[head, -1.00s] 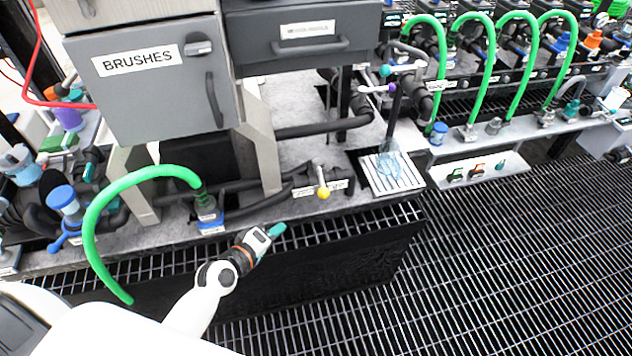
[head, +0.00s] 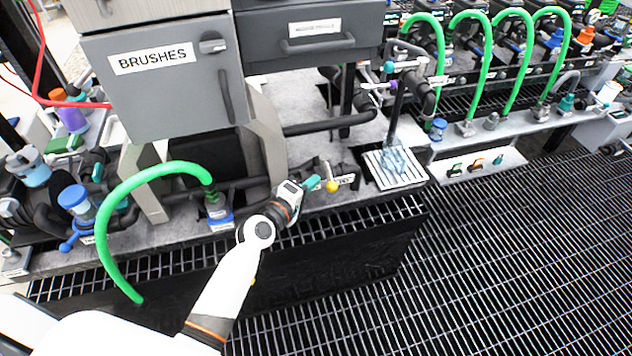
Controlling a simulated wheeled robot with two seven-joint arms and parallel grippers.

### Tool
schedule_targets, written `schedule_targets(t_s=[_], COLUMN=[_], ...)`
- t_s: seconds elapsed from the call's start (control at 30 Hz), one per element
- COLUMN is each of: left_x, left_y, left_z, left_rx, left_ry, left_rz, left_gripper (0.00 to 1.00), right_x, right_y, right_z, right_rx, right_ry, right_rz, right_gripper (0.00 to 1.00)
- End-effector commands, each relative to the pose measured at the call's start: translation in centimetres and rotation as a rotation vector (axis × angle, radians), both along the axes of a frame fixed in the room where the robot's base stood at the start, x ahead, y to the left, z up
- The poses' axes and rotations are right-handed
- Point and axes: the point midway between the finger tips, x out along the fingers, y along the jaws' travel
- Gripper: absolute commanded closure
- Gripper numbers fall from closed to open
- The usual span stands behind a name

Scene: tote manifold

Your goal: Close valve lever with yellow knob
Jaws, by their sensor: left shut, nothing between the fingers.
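The yellow knob (head: 332,186) is at the end of the valve lever (head: 326,170), low on the front of the grey bench below the drawer. The lever points toward the front edge of the bench. My left gripper (head: 313,183) is shut and empty, with its teal fingertips just left of the yellow knob. I cannot tell whether the fingertips touch the knob. A white label beside the valve is partly in view. My right gripper is not in view.
A grey cabinet marked BRUSHES (head: 160,85) stands above and left of my left gripper. A green hose (head: 125,195) arches at the left. A drain tray (head: 395,168) holding a clear bluish object lies right of the knob. Black floor grating (head: 500,260) is open at front right.

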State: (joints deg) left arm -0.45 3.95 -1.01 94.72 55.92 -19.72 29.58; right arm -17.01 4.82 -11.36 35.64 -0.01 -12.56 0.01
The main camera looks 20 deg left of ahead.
Motion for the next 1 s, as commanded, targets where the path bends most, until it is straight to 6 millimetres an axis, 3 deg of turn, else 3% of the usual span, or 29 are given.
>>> schedule_targets(t_s=[0.17, 0.53, 0.73, 1.0], left_x=[0.6, 0.6, 1.2, 1.2], left_y=[-1.1, -1.2, -2.9, -2.8], left_z=[-0.2, -0.3, -0.4, -0.4], left_rx=[0.000, 0.001, -0.001, 0.001], left_ry=[-0.001, 0.000, 0.000, 0.000], left_rz=[0.002, 0.001, 0.000, 0.001], left_gripper=[1.00, 1.00, 1.00, 1.00], right_x=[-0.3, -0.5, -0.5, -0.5], right_y=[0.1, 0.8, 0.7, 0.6], right_z=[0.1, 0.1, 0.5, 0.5], right_rx=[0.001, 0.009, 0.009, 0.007], right_ry=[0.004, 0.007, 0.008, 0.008], right_rz=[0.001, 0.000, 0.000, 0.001], right_gripper=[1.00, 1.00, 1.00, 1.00])
